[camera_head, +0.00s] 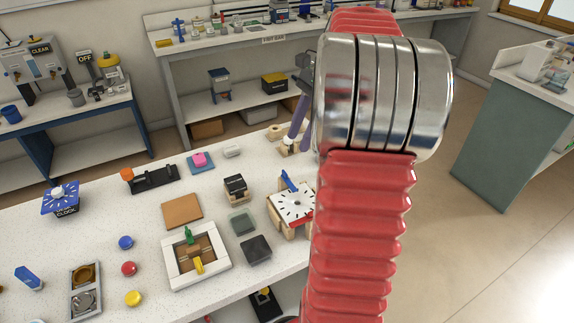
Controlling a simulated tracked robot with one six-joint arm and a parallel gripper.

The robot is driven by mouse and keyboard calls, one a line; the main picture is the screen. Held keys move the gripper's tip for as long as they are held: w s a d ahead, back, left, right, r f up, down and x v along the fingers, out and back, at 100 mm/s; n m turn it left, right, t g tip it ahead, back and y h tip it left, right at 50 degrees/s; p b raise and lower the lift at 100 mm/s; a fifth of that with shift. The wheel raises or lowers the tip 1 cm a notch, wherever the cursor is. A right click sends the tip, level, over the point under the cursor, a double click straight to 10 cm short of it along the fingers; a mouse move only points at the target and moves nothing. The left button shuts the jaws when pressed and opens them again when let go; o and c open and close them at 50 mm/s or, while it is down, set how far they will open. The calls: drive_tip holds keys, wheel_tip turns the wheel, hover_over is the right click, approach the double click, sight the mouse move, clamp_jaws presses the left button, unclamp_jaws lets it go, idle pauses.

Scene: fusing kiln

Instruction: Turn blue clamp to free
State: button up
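A small blue bar (289,181), which looks like the blue clamp, is at the upper left edge of a white plate with black dial marks (294,204). It is tilted, and its lower end meets the plate's edge. I cannot tell whether it presses on the plate. The plate has a red edge and sits among wooden blocks (291,229) on the speckled white table. My red ribbed arm with its silver joint hides the plate's right side. My gripper does not show in this view.
A purple-handled tool (298,117) stands behind the plate, partly hidden by my arm. A black box (235,187), a dark green tile (241,222) and a black tile (256,249) lie left of it. A white frame (196,257) with green and yellow pieces is further left.

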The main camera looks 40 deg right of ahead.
sight(284, 172)
drive_tip(key=x, duration=0.9)
drive_tip(key=shift+a+f, duration=0.1)
drive_tip(key=shift+f, duration=0.15)
drive_tip(key=shift+c, duration=0.7)
clamp_jaws()
drive_tip(key=shift+a, duration=0.1)
